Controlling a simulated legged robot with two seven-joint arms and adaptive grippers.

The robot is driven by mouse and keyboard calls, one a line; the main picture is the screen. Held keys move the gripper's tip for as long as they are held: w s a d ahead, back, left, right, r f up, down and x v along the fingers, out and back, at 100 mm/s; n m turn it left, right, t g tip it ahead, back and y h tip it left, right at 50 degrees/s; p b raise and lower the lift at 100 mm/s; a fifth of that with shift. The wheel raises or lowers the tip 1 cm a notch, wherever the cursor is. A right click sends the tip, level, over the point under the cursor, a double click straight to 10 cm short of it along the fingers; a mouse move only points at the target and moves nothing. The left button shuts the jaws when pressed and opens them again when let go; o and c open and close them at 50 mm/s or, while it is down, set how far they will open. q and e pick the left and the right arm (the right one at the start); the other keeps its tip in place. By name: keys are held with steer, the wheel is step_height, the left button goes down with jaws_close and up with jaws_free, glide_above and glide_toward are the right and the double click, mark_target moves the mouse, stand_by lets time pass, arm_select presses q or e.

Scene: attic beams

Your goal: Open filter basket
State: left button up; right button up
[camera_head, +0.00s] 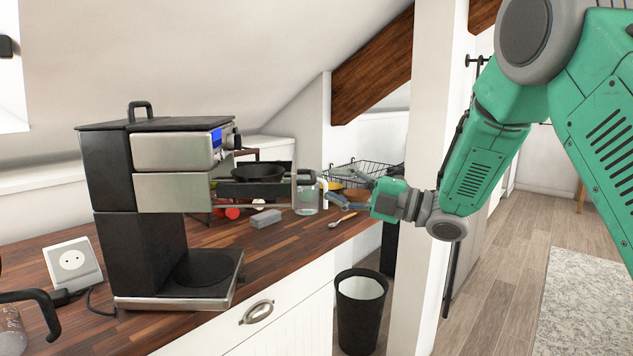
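The coffee maker (160,150), black and silver, stands upright on the wooden counter at the left. Its filter basket (258,172), with a dark round rim, sticks out of the machine's right side on a tray with thin rails. The tray's front plate and pale handle (309,185) are at its right end. My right gripper (340,187) is open and empty, just right of the handle. Its fingers are spread above and below, and they appear apart from the handle. My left gripper is not in view.
A grey block (265,219), a glass jar (306,198) and a spoon (342,220) lie near the counter's edge, with a wire rack (362,172) behind. A wall socket (72,262) and a black-handled glass vessel (12,330) are at left. A black bin (360,312) stands below.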

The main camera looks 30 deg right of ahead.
steer(key=v, duration=0.6)
steer(key=shift+s+d+f, duration=0.15)
steer(key=shift+s+d, duration=0.1)
steer(key=shift+d, duration=0.05)
steer(key=s+a+f+m+g+h, duration=0.25)
steer(key=f+m, duration=0.25)
steer(key=f, duration=0.5)
steer(key=s+a+f+m+g+h, duration=0.15)
steer(key=f+m+h, duration=0.35)
steer(key=f, duration=0.6)
steer(key=s+a+f+m+g+h, duration=0.1)
steer(key=a+f+m+h, duration=0.15)
steer(key=f+m, duration=0.55)
steer(key=s+a+f+m+g+h, duration=0.1)
steer(key=s+f+m+g, duration=0.1)
steer(key=s+f, duration=0.3)
steer(key=s+a+f+m+g+h, duration=0.1)
steer(key=s+f+g, duration=0.3)
steer(key=s, duration=0.9)
steer(key=s+a+f+m+g+h, duration=0.1)
steer(key=s+a+f+m+g, duration=0.1)
steer(key=s+f, duration=0.6)
steer(key=shift+s+a+f+m+g, duration=0.25)
steer(key=shift+s+a+m+g, duration=0.1)
steer(key=shift+s+m+g, duration=0.45)
steer(key=shift+w, duration=0.1)
